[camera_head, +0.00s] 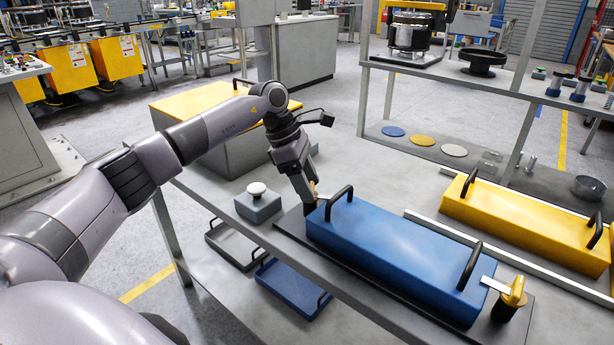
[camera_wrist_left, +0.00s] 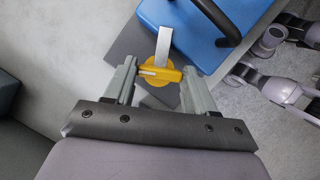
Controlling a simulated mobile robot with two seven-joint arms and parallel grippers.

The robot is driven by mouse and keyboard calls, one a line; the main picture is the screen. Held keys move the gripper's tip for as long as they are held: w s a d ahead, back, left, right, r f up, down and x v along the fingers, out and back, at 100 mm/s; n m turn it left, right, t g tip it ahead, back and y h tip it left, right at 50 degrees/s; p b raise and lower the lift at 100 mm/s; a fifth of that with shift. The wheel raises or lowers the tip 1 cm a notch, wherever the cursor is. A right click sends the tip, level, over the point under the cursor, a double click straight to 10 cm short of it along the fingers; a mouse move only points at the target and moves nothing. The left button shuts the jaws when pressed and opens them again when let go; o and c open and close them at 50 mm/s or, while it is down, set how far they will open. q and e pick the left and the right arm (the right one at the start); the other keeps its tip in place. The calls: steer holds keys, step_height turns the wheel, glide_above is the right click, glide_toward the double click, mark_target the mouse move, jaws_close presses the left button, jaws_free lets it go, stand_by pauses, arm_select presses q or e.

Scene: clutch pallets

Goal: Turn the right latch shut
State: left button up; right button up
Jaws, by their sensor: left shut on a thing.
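A long blue case (camera_head: 385,250) with black handles lies on a dark plate (camera_head: 290,222) on the grey bench. A yellow latch (camera_head: 513,290) with a silver tongue stands at the case's right end; its tongue points at the case. My left gripper (camera_head: 311,204) is at the case's left end, pointing down. In the left wrist view its fingers (camera_wrist_left: 159,76) are shut on another yellow latch (camera_wrist_left: 160,73). That latch's silver tongue (camera_wrist_left: 164,43) points at the blue case (camera_wrist_left: 195,35) and appears to overlap its edge. My right gripper is not in view.
A yellow case (camera_head: 525,220) lies behind the blue one, between pale rails. A grey block with a white knob (camera_head: 257,190) stands left of my gripper. Blue and grey trays (camera_head: 292,290) lie below the bench. A rack (camera_head: 450,70) with parts stands behind.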

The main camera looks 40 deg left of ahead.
arm_select(q)
steer(key=shift+w+r+m+g, duration=0.1)
steer(key=shift+m+g, duration=0.2)
steer(key=shift+m, duration=0.6)
steer(key=m+g, duration=0.1)
steer(key=m, duration=0.2)
steer(key=shift+m, duration=0.3)
steer(key=shift+m+g, duration=0.3)
steer(key=o, duration=1)
steer(key=shift+o, duration=0.2)
steer(key=v, duration=0.7)
steer(key=shift+a, duration=0.1)
